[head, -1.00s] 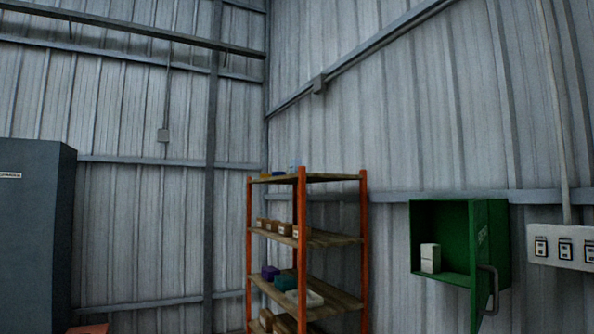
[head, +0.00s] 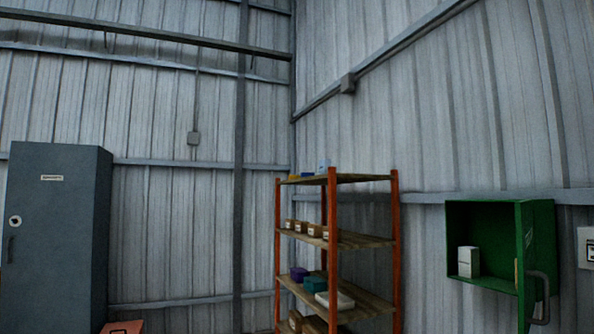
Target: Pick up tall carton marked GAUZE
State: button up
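A white carton (head: 468,262) stands upright inside the open green wall cabinet (head: 500,207), near its left side. Any lettering on the carton is too small to read, so I cannot tell whether it is marked GAUZE. The cabinet's green door (head: 536,255) is swung open on the right and has a grey handle. My gripper is not in view.
An orange-framed shelf (head: 333,245) stands left of the cabinet with brown boxes (head: 300,227), a purple box (head: 298,273) and a teal box (head: 315,284). A tall grey locker (head: 60,230) stands at the far left. A white switch panel (head: 586,248) is at the right edge.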

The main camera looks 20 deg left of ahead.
aim_at(324, 165)
jog(key=u, duration=0.7)
jog(key=i, duration=0.85)
jog(key=u, duration=0.6)
jog(key=i, duration=0.85)
jog(key=z, duration=0.6)
jog(key=i, duration=0.85)
jog(key=z, duration=0.75)
